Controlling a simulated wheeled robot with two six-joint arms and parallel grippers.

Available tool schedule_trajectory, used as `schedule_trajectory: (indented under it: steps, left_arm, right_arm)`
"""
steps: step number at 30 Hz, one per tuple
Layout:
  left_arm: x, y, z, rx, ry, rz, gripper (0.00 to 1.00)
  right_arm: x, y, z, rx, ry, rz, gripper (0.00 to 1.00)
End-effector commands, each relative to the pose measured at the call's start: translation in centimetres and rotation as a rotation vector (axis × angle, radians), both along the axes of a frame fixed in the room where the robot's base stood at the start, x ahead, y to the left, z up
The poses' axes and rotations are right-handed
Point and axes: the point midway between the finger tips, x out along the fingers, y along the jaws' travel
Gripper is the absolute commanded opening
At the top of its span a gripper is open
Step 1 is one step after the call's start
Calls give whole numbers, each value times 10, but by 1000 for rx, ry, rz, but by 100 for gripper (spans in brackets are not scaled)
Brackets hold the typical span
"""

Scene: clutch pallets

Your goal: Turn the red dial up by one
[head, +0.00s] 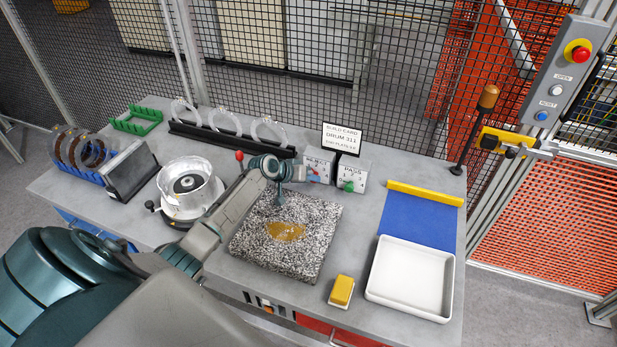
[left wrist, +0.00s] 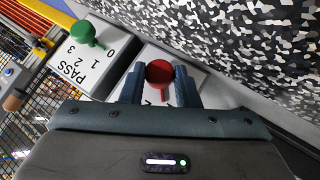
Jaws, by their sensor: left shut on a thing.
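The red dial (left wrist: 159,71) sits on a white box face (left wrist: 185,66) and shows between the two fingers of my left gripper (left wrist: 158,88) in the left wrist view. The gripper is shut on the dial. A "2" shows just below the dial, beside its pointer; most of the scale is hidden by the gripper. In the head view my left gripper (head: 304,174) reaches over to the left box and covers most of its dial. My right gripper is not in view.
The green dial (left wrist: 84,33) on the neighbouring PASS box points toward 0; it also shows in the head view (head: 348,186). A build card (head: 342,138) stands above the boxes. A speckled stone plate (head: 290,255) lies in front. A white tray (head: 410,278) stands right.

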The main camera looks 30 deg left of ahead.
Motion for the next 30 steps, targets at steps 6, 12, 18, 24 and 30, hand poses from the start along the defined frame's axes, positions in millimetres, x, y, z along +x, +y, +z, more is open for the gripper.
schedule_trajectory:
  steps: [6,12,18,24,30]
  left_arm:
    - [1,-4,3,166,39,-1,6]
    - [1,-7,3,330,80,-1,6]
    - [2,-9,4,471,113,-1,6]
    - [2,-10,4,573,138,0,6]
    - [2,-10,3,628,152,-1,6]
  right_arm:
    - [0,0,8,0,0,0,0]
    - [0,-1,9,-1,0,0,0]
    - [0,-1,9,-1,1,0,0]
    - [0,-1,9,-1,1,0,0]
    - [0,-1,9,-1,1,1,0]
